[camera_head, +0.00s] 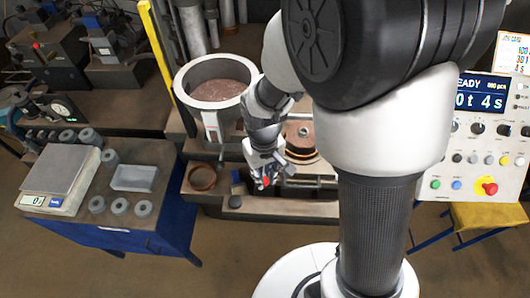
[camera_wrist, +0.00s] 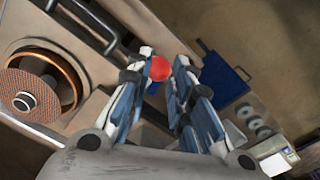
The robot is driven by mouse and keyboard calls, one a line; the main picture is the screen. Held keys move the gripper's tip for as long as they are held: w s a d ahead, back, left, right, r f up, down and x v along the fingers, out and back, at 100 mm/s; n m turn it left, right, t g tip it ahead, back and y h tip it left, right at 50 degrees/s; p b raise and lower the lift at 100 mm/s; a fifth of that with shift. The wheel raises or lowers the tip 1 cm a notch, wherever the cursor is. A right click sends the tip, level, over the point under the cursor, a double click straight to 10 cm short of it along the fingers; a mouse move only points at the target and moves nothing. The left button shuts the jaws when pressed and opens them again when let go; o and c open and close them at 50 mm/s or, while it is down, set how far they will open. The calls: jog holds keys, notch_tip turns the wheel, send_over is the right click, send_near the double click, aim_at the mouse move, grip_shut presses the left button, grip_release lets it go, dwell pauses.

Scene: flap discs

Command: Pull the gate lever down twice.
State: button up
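A red ball knob (camera_wrist: 160,68), seemingly the end of the gate lever, sits between the fingertips of my gripper (camera_wrist: 163,66) in the wrist view. The fingers stand about one ball's width apart, one on each side of the knob. I cannot tell whether both touch it. In the head view my gripper (camera_head: 264,177) points down at the front of the press bench, and a small red patch shows at its tips. The lever's rod is hidden. A large round hopper (camera_head: 183,82) with reddish-brown material stands behind and left of my gripper.
A round mould with a brown disc (camera_wrist: 33,93) lies left of my gripper in the wrist view. A dark bar handle (camera_wrist: 82,22) is close by. In the head view, a blue table (camera_head: 165,232) with a scale (camera_head: 60,172) stands left, and a control panel (camera_head: 480,150) right.

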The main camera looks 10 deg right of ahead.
notch_tip(320, 180, up, 10)
jog(key=p, duration=0.7)
jog(key=shift+p, duration=0.35)
dwell(0.5)
jog(key=shift+f+b, duration=4.3)
jog(key=shift+f, duration=0.8)
jog(key=shift+r, duration=0.1)
notch_tip(320, 180, up, 10)
jog(key=p, duration=0.8)
